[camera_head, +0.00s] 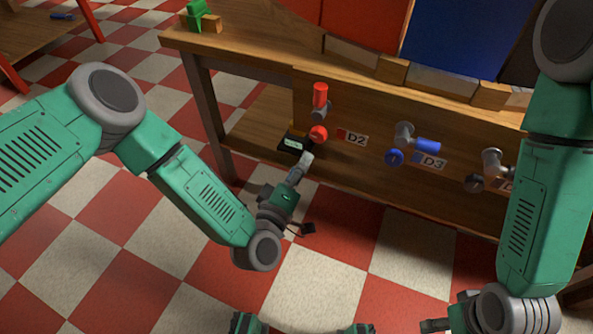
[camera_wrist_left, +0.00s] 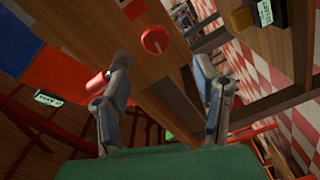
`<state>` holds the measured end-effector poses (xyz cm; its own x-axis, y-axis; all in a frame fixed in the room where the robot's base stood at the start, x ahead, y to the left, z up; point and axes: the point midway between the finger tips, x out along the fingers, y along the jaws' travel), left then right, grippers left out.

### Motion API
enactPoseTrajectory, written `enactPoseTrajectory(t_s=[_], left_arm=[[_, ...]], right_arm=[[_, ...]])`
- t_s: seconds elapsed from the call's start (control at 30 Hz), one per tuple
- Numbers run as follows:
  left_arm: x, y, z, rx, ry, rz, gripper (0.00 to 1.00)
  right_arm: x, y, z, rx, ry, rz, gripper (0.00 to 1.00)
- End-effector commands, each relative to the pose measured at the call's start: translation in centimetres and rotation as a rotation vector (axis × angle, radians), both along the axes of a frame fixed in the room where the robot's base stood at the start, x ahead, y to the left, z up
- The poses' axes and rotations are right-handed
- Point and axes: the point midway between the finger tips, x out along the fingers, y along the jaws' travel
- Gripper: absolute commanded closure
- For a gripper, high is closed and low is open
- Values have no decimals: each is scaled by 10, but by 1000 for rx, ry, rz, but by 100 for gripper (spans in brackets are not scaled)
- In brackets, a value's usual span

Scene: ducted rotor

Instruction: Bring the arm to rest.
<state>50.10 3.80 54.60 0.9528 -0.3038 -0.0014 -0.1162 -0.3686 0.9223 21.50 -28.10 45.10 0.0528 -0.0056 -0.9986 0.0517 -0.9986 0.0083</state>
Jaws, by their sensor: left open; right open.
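My left arm (camera_head: 205,190) reaches in from the left. Its gripper (camera_head: 305,161) is in front of the bench's front panel, just below the red round knob (camera_head: 318,133). In the left wrist view the left gripper (camera_wrist_left: 162,62) has its two fingers wide apart with nothing between them. The red knob (camera_wrist_left: 155,40) shows beyond the gap, apart from the fingers as far as I can tell. My right arm (camera_head: 545,200) hangs down at the right. Its gripper (camera_head: 436,326) is at the bottom edge, mostly cut off, with no held thing visible.
The wooden bench (camera_head: 250,45) carries a red-handled valve (camera_head: 320,95) by label D2, a blue-handled valve (camera_head: 428,145) by D3, and a grey valve (camera_head: 492,160). A black box (camera_head: 293,143) sits near my left gripper. A green object (camera_head: 197,14) stands on top. Checkered floor (camera_head: 315,285) is open in front.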

Motion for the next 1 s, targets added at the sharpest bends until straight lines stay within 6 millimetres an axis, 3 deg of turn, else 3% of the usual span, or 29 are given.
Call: enactPoseTrajectory(t_s=[0.2,0.77,0.87,0.93,1.0], left_arm=[[-16,6,-1,0,1,1,44],[-18,5,-2,14,10,-10,44],[-34,2,-19,109,84,-86,44],[-58,6,-42,242,184,-185,44],[-90,22,-69,413,314,-296,44]], right_arm=[[0,0,0,0,0,0,31],[1,0,-1,0,3,0,31],[1,0,-1,0,3,0,31],[1,0,-1,0,3,0,31],[1,0,-1,0,3,-1,31]])
